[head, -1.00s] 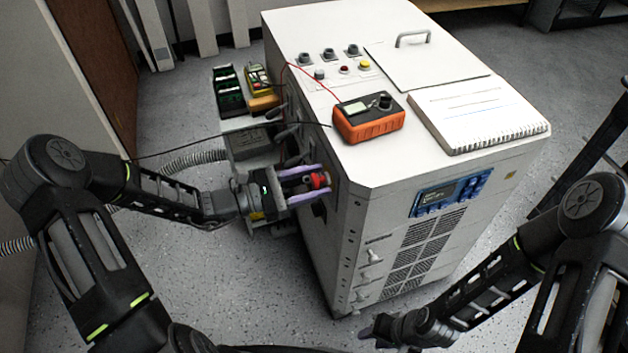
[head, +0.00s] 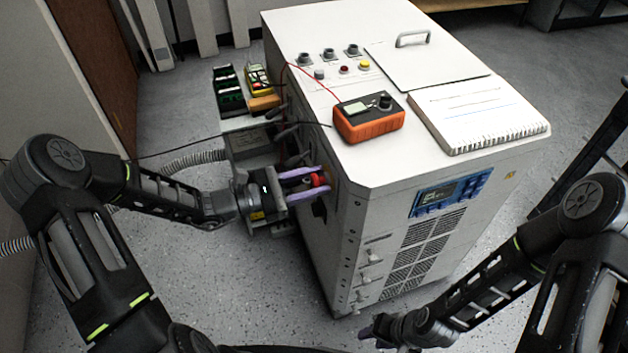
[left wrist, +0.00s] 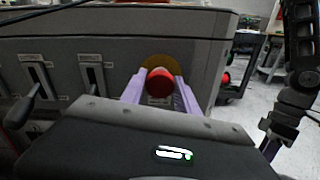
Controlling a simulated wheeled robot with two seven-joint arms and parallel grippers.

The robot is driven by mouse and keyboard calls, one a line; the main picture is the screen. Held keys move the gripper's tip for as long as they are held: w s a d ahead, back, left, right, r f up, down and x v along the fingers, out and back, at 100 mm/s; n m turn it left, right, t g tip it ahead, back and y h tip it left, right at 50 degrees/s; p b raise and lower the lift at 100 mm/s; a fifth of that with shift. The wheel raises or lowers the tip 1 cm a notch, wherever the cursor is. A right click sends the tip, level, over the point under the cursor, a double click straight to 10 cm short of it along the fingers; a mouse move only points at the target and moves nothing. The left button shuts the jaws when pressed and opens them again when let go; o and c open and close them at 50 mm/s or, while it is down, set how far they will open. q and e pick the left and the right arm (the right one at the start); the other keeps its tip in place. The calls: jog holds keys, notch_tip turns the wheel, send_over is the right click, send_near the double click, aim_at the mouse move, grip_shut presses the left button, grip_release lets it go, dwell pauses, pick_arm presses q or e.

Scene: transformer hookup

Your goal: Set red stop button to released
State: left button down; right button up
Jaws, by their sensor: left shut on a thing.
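The red stop button (head: 318,180) sticks out from the left side of the white cabinet (head: 400,165). In the left wrist view the red button (left wrist: 160,82) stands in front of a round yellow plate (left wrist: 161,62). My left gripper (head: 316,182) has its two purple fingers on either side of the button and is shut on it. The fingers also show in the left wrist view (left wrist: 160,92). My right gripper (head: 372,331) hangs low in front of the cabinet, away from the button; its jaw opening is too small to judge.
An orange meter (head: 369,122) and a notebook (head: 478,115) lie on the cabinet top. Lever handles (left wrist: 37,80) stand left of the button on the same side panel. A black cable (head: 215,138) crosses above my left arm. Floor in front is clear.

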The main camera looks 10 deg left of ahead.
pick_arm(q)
jog(key=shift+s+a+r+p, duration=0.15)
jog(key=shift+s+a+p, duration=0.1)
jog(key=shift+a+p, duration=0.25)
jog(key=shift+f, duration=0.2)
jog(key=c, duration=0.9)
grip_release()
jog(key=shift+s+a, duration=0.1)
jog(key=shift+a, duration=0.1)
jog(key=v, duration=0.7)
jog(key=shift+s+a, duration=0.2)
jog(key=shift+a, duration=0.05)
